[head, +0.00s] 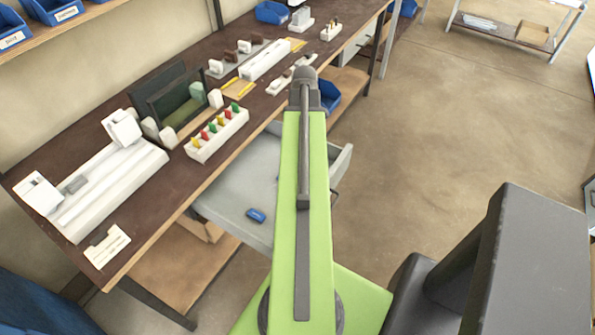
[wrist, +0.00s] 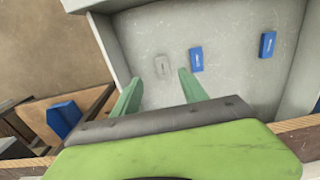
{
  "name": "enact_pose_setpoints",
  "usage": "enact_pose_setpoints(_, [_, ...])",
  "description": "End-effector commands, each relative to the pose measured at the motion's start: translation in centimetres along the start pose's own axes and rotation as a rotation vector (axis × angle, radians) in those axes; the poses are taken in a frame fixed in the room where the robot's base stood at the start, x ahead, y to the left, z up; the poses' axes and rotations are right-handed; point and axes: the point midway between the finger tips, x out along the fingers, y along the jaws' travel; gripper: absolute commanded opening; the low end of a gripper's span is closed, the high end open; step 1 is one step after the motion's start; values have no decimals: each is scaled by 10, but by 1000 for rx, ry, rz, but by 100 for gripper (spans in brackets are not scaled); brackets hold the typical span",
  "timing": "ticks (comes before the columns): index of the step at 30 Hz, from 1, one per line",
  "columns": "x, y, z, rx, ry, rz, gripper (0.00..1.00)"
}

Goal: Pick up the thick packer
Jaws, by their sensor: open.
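An open grey drawer (wrist: 225,22) holds small labelled blocks in the wrist view: a pale grey one (wrist: 162,66), a blue one (wrist: 196,60) and another blue one (wrist: 268,44) near the right wall. The labels are too small to read, so I cannot tell which is the thick packer. My gripper (wrist: 159,76) is open and empty, its two green fingers apart. The pale block shows between and just beyond the fingertips; the nearer blue block shows just right of the right finger. In the head view one blue block (head: 256,215) shows in the drawer (head: 235,200); my arm hides the gripper.
The drawer walls rise around the blocks. Above it is the brown bench (head: 185,190) with a white clamp fixture (head: 100,190) and a rack of coloured pieces (head: 217,135). A blue bin (head: 329,96) sits beyond the drawer. Open floor (head: 430,130) lies to the right.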

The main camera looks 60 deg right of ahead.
Motion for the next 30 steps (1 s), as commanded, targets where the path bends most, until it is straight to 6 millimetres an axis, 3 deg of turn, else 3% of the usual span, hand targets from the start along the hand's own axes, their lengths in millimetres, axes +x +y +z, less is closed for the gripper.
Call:
enact_pose_setpoints(1, [22, 0, 0, 0, 0, 0, 51])
enact_pose_setpoints(7, [61, 0, 0, 1, 0, 0, 51])
enact_pose_setpoints(16, [70, 0, -1, 1, 0, 0, 51])
enact_pose_setpoints(25, [116, -2, -8, 2, 0, 0, 51])
enact_pose_setpoints(30, [120, -2, -8, 2, 0, 0, 51])
